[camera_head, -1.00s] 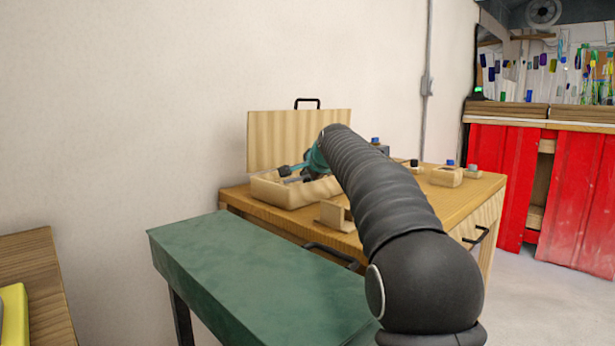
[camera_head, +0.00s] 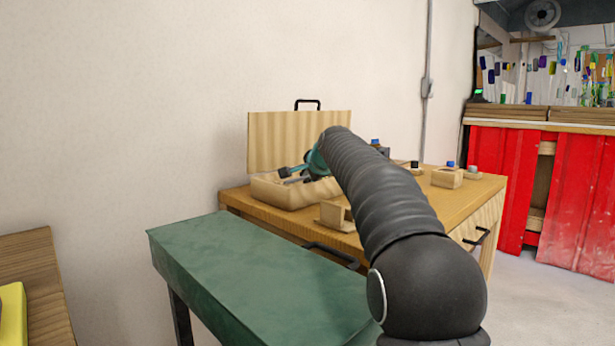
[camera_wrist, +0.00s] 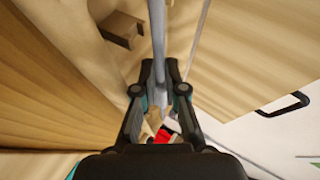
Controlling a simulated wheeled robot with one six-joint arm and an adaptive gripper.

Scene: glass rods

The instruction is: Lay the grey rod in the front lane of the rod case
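The grey rod (camera_wrist: 158,42) runs lengthwise between the two fingers of my gripper (camera_wrist: 160,72) in the wrist view. The fingers are closed in on it from both sides, and the rod reaches past the fingertips to the top edge. In the head view my gripper (camera_head: 302,172) is at the open wooden rod case (camera_head: 285,194), over its near tray. The case's raised lid (camera_head: 300,138) stands behind it. My arm hides the right part of the case. I cannot make out the lanes or whether the rod touches the case floor.
A small wooden holder (camera_head: 335,216) stands on the wooden bench (camera_head: 275,218) in front of the case. Capped wooden blocks (camera_head: 446,178) stand at the right. A green table (camera_head: 250,262) is nearer me, with a clear top.

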